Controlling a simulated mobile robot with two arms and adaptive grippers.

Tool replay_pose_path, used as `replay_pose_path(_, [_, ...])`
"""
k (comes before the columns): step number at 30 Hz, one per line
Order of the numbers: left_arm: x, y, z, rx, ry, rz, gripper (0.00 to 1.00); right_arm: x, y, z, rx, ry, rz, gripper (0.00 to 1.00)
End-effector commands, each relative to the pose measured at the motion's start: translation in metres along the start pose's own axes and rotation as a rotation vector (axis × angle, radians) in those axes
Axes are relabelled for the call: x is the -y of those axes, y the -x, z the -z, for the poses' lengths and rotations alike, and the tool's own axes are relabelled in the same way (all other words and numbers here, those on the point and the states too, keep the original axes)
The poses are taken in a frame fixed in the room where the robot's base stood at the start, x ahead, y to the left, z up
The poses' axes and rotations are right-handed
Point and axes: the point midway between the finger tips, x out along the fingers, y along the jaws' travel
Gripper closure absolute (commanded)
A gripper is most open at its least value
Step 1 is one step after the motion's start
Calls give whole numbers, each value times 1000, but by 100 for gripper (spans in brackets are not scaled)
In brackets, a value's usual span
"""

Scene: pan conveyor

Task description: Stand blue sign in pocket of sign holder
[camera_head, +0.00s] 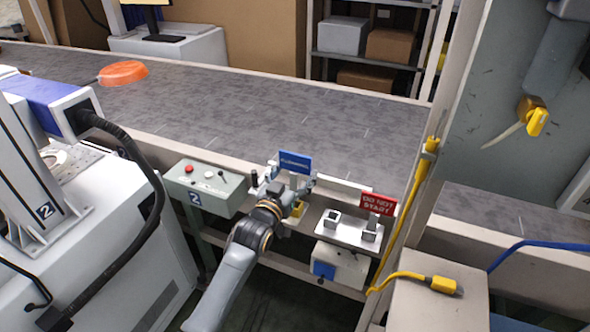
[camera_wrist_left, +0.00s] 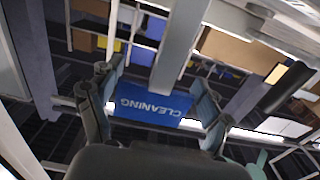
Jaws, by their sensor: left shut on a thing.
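The blue sign (camera_head: 295,162) stands upright above my left gripper (camera_head: 287,188), over the conveyor's near edge. In the left wrist view the sign (camera_wrist_left: 155,101), lettered CLEANING, is between the fingers of my left gripper (camera_wrist_left: 158,108), which is shut on it. The sign holder (camera_head: 349,232) is a light plate to the right of the gripper. Its left pocket (camera_head: 333,218) looks empty. A red DO NOT START sign (camera_head: 377,204) stands at its right pocket (camera_head: 370,232). The blue sign is apart from the holder, to its upper left. My right gripper is not in view.
A grey control box (camera_head: 207,188) with buttons is left of the gripper. A yellow post (camera_head: 420,187) rises right of the holder. A white box (camera_head: 341,268) hangs below the holder.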

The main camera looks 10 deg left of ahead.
Motion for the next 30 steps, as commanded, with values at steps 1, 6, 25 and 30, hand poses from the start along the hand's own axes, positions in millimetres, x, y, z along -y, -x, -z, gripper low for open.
replay_pose_path(1, [0, 0, -6, 0, 0, 0, 55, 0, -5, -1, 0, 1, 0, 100])
replay_pose_path(6, [0, 0, -11, -2, 0, 0, 55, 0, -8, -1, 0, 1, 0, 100])
replay_pose_path(25, [0, 0, -10, -2, 0, 0, 55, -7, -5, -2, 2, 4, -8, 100])
replay_pose_path(30, [0, 0, -10, -1, 0, 0, 55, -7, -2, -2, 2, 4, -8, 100])
